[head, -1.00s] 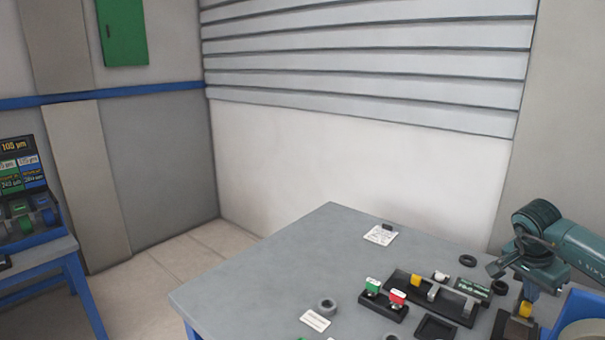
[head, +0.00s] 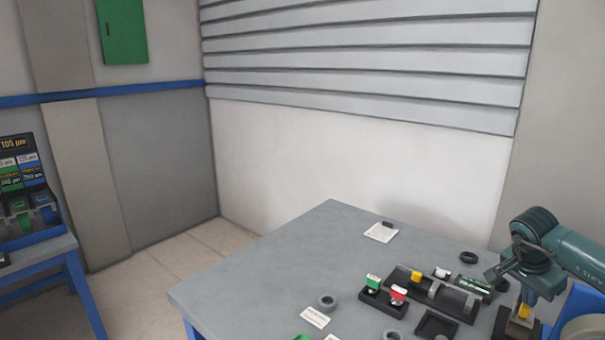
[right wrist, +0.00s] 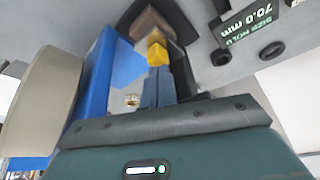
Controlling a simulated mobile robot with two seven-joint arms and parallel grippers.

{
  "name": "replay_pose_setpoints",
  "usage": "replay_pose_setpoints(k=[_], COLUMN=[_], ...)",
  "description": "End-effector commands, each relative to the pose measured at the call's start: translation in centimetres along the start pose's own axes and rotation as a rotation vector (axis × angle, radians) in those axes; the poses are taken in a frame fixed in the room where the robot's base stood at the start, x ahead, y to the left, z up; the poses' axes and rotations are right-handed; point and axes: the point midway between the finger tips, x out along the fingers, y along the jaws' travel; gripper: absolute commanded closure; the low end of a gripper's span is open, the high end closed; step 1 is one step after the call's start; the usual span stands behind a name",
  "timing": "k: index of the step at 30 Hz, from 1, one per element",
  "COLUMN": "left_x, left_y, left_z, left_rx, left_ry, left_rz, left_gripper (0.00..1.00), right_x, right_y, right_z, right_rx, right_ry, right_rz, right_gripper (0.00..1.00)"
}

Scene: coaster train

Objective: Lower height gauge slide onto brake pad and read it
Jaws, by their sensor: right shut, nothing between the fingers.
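My right gripper (head: 526,298) is at the right edge of the table in the head view, pointing down. It is shut, with nothing between its fingers. Its tips are right at a small yellow block (head: 524,311) on a dark base, which looks like the gauge slide. In the right wrist view the shut fingertips (right wrist: 158,68) meet the yellow block (right wrist: 157,53); I cannot tell whether they press on it. A brown block (right wrist: 151,24), perhaps the brake pad, is just beyond the yellow block. No gauge reading for it can be made out. My left gripper is out of view.
A blue body (right wrist: 108,75) with a cream disc (right wrist: 40,85) stands close beside the fingers. A black "SIZE HOLD 70.0 mm" display (right wrist: 255,22) lies right of them. A black fixture (head: 440,296), a green-and-red button box (head: 383,301) and rings share the grey table (head: 270,260).

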Motion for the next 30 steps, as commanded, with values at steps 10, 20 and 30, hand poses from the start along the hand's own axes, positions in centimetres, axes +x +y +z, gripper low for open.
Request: replay_pose_setpoints(k=[10, 20, 30], left_x=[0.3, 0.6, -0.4], left_y=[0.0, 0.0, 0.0], left_z=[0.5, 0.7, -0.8], left_rx=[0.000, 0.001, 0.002], left_ry=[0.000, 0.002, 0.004], left_rz=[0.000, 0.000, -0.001], left_gripper=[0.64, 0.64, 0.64], right_x=[0.9, 1.5, -0.4], right_y=[0.0, 0.0, 0.0], right_z=[0.4, 0.6, -0.2], right_rx=[0.000, 0.000, 0.000], right_ry=[0.000, 0.000, 0.000], right_rz=[0.000, -0.001, -0.001], right_gripper=[1.00, 1.00, 1.00])
